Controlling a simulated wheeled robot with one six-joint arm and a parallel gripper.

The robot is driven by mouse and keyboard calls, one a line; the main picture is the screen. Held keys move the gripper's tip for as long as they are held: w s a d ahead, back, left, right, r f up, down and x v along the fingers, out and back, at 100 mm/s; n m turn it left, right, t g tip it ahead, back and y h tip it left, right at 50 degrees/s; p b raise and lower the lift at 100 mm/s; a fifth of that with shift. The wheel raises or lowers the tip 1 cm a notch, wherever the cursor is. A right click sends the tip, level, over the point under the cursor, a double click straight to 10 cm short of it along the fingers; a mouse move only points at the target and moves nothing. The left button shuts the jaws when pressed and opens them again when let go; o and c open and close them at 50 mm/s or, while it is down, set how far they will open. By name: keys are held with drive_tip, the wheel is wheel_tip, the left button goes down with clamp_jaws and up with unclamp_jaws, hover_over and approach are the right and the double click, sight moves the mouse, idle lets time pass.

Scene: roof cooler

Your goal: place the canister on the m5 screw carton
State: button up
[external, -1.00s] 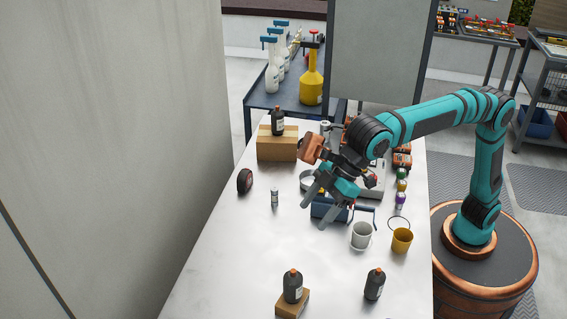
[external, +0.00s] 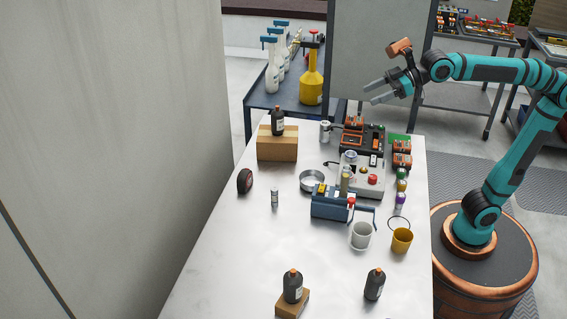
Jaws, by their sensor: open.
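Two brown cartons stand on the table: a larger carton (external: 277,150) at the far left and a small flat carton (external: 292,304) at the near end. No label can be read, so I cannot tell which is the M5 screw carton. A dark bottle-like canister (external: 278,123) stands upright on the larger one. A similar dark canister (external: 293,287) stands upright on the small one, and a third dark canister (external: 374,285) stands on the bare table to its right. My gripper (external: 370,94) is open and empty, raised beyond the table's far end, apart from them all.
A blue toolbox (external: 330,207), a grey mug (external: 361,236), a yellow mug (external: 402,241) and a control box (external: 362,180) crowd the right side. A tape measure (external: 244,181) and small bottle (external: 274,197) stand left. The near left table is clear.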

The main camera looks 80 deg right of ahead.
drive_tip(key=s+d+f+m+t+h, duration=0.2)
drive_tip(key=s+d+f, duration=0.2)
drive_tip(key=s+d, duration=0.5)
drive_tip(key=s+d+f+m+t+h, duration=0.1)
drive_tip(key=s+d+f, duration=0.4)
drive_tip(key=s+d, duration=0.5)
drive_tip(key=s+t+h, duration=0.1)
drive_tip(key=s+t, duration=0.1)
drive_tip(key=shift+s+d+m, duration=0.25)
drive_tip(key=shift+s+m, duration=0.15)
